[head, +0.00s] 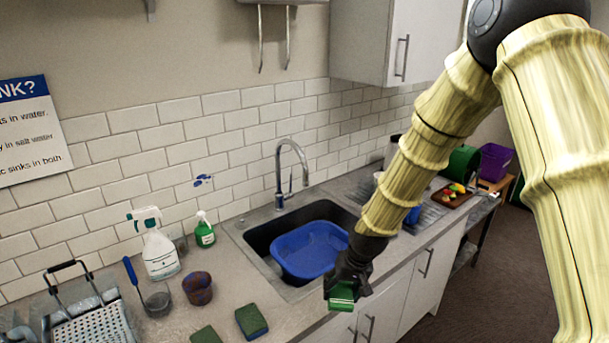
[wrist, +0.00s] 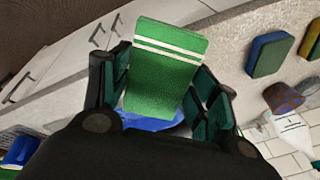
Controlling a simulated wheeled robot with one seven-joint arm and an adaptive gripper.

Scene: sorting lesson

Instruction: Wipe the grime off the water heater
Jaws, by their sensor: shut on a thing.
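My gripper (head: 348,284) is shut on a green sponge-like block with two white stripes (wrist: 160,85). It holds the block in front of the sink, above the counter's front edge. The block's green end (head: 341,304) shows below the fingers in the head view. A white box with two pipes (head: 261,40), probably the water heater, is on the wall at the top. Only its bottom edge shows; its front is out of frame, so I cannot see grime there. A dark blue splotch (head: 203,180) marks the wall tiles below.
A blue basin (head: 310,250) sits in the sink under a tall faucet (head: 288,165). A wall cabinet (head: 375,40) hangs right of the pipes.

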